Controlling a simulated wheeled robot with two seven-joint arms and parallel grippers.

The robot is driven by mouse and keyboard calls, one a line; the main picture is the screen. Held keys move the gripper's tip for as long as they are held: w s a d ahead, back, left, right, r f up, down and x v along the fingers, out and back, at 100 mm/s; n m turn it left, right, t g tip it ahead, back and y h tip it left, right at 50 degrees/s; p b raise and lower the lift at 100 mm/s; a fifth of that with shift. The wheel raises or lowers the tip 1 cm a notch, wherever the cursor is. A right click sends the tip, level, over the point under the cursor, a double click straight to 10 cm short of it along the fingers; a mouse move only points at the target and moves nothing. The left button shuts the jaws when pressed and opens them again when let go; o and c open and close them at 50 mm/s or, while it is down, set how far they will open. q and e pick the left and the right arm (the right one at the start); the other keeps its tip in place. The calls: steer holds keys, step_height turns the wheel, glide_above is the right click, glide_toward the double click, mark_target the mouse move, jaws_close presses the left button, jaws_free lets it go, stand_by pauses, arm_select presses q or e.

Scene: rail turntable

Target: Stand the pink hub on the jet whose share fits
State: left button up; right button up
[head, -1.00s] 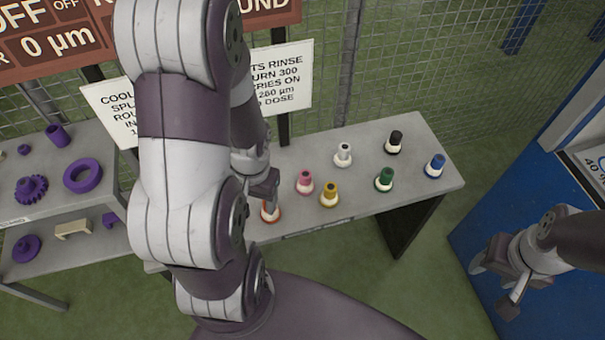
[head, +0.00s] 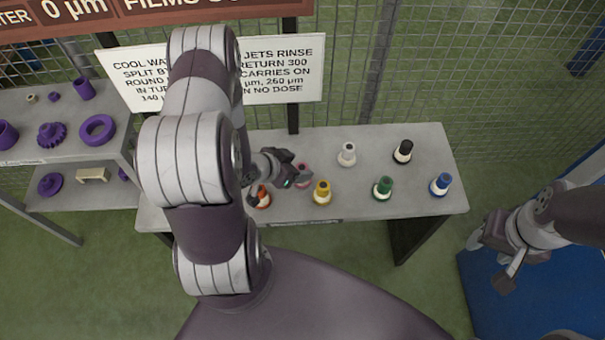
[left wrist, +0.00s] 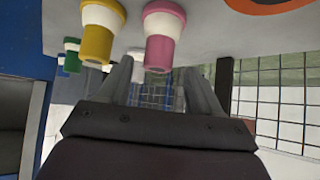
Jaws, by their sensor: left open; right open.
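The pink hub (head: 303,169) stands upright on the grey table, partly hidden by my left gripper in the head view. In the left wrist view the pink hub (left wrist: 163,38), with a white band, hangs upside down in the picture, just beyond and between my fingertips. My left gripper (head: 300,180) is open, beside the pink hub; its fingers (left wrist: 160,75) hold nothing. My right gripper (head: 513,268) is open and empty at the right, away from the table. I cannot make out which things are jets. A white sign (head: 285,75) mentions jets, partly covered by my arm.
Yellow (head: 322,192), orange (head: 263,197), white (head: 347,154), black (head: 403,151), green (head: 383,187) and blue (head: 440,184) hubs stand on the grey table (head: 420,205). Purple parts lie on a shelf (head: 60,153) at left. Wire fence stands behind.

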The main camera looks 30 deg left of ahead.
mark_target(306, 169)
arm_select(q)
steer(key=x, duration=0.4)
steer(key=shift+s+d+f, duration=0.1)
steer(key=shift+s+f, duration=0.15)
steer(key=shift+f, duration=0.15)
steer(key=shift+w+d+f, duration=0.1)
steer(key=shift+w+f, duration=0.15)
steer(key=shift+w, duration=0.1)
steer(key=shift+r, duration=0.1)
jaws_close()
